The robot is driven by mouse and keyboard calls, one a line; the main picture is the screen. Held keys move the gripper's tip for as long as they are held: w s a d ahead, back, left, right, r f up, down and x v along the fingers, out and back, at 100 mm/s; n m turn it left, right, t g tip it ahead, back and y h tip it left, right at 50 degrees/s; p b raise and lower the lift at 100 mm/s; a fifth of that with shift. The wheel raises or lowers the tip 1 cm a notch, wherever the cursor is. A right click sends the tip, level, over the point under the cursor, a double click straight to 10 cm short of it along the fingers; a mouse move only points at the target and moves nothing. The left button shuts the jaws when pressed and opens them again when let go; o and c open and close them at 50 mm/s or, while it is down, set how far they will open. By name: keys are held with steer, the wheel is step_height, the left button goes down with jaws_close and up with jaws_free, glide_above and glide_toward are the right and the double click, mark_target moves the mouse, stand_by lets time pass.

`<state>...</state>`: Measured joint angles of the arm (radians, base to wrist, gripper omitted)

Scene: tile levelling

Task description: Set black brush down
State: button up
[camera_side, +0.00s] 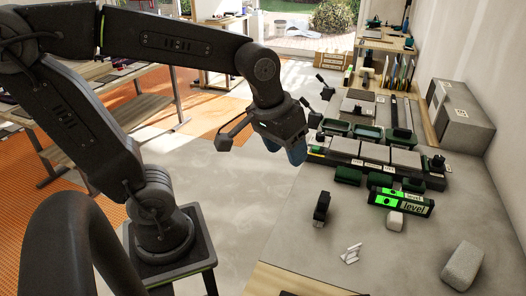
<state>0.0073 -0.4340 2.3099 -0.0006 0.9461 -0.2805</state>
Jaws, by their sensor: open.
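A small black upright object (321,208), which looks like the black brush, stands on the grey tabletop. Its bristles are too small to make out. My gripper (296,156), with blue fingertips, points down above and to the left of it, apart from it, near the left end of the dark tile rack. The gripper is open, and I see nothing held in it. The gap between the fingers is hard to make out from this side.
The dark rack (345,158) with grey tiles and green trays lies behind. A green level (401,201), a white block (395,220), white pieces (351,253) and a grey rough block (463,266) are on the table. The front middle is mostly clear.

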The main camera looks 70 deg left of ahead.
steer(key=s+m+t, duration=0.1)
steer(key=s, duration=0.1)
steer(key=s+m+t, duration=0.1)
steer(key=s+m, duration=0.1)
steer(key=s, duration=0.1)
steer(key=shift+s+a+r, duration=0.1)
steer(key=shift+s, duration=0.15)
stand_by(1.0)
